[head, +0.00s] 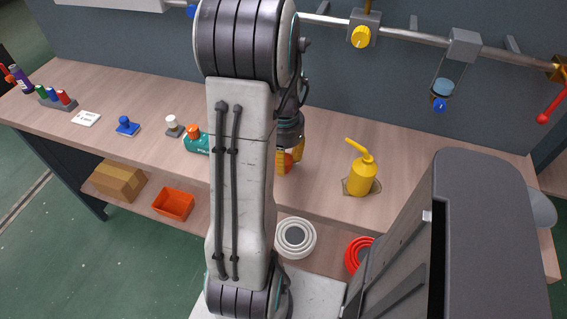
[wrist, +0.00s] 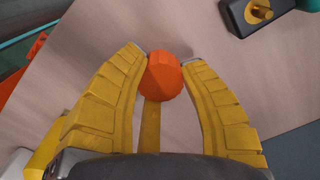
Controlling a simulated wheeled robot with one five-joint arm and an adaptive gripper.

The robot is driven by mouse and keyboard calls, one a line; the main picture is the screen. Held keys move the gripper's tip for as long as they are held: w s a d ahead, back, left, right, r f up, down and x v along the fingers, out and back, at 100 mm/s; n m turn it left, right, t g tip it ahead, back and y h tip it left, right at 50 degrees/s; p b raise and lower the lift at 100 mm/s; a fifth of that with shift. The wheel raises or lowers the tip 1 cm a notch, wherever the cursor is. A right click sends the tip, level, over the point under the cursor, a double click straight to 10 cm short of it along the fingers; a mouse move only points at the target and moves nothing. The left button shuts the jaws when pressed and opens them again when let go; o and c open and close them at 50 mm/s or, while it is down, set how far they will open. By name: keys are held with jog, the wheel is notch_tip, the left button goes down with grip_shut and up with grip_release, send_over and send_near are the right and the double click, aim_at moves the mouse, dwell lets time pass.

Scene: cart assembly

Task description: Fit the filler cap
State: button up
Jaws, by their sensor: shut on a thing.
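The orange, many-sided filler cap (wrist: 165,77) sits between the tips of my gripper (wrist: 164,62) in the wrist view. The two yellow fingers are shut on it from both sides. In the head view my gripper (head: 291,160) is above the bench just right of my arm, with part of the orange cap (head: 285,162) showing. A dark block with a brass threaded stud (wrist: 260,12) is at the top right of the wrist view, apart from the cap. I cannot tell whether it is the cap's seat.
A yellow oil can (head: 361,177) stands right of my gripper. A teal bottle with an orange top (head: 196,141) stands to the left, partly behind my arm. A pipe with a yellow knob (head: 361,37) runs along the back wall. Bare bench lies around the blue stamp (head: 126,126).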

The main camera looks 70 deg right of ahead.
jog(key=shift+r+p, duration=1.7)
jog(key=shift+r, duration=0.4)
